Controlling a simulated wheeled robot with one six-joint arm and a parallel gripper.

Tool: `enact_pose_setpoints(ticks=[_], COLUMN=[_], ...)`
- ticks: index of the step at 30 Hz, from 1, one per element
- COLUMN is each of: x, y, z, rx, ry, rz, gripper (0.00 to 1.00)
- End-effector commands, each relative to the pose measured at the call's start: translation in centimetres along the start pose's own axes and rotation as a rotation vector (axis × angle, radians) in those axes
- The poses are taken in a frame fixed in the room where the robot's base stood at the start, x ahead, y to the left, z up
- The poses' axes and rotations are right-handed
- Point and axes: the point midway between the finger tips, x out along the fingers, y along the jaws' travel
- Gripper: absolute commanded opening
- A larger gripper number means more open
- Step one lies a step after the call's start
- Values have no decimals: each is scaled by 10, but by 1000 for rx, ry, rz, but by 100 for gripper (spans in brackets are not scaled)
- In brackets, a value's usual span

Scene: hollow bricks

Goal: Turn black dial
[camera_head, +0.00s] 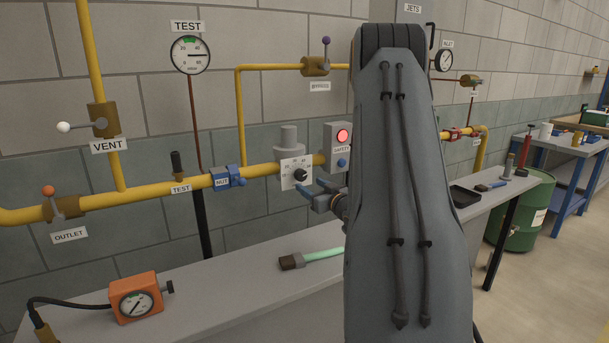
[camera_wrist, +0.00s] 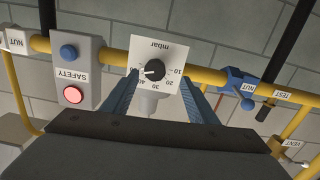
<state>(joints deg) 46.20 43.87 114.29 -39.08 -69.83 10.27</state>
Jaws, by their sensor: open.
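The black dial (camera_head: 300,174) is a small round knob with a white pointer mark on a white square plate (camera_head: 290,181) with a number scale, mounted on the yellow pipe. In the wrist view the dial (camera_wrist: 154,70) sits near the middle, on the plate (camera_wrist: 160,49) marked mbar, upside down. Its pointer faces left there, near 40. In the wrist view the gripper (camera_wrist: 158,82) has one finger on each side of the dial. I see no clear contact.
The grey safety box (camera_head: 338,143) with a lit red button stands right beside the dial plate. A brush (camera_head: 310,258) and an orange gauge (camera_head: 136,297) lie on the bench below.

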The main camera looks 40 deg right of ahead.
Motion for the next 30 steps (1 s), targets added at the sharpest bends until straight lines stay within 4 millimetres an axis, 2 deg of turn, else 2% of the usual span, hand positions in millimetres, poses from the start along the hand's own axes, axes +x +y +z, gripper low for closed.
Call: enact_pose_setpoints(ticks=[1,5,15,21,30], x=[-3,-1,47,68,74], y=[7,11,9,10,10], z=[-2,-5,-8,-9,-8], rx=[2,3,2,3,3], ry=[23,51,51,50,49], rz=[-2,-8,-10,-8,-8], gripper=[53,53,53,53,53])
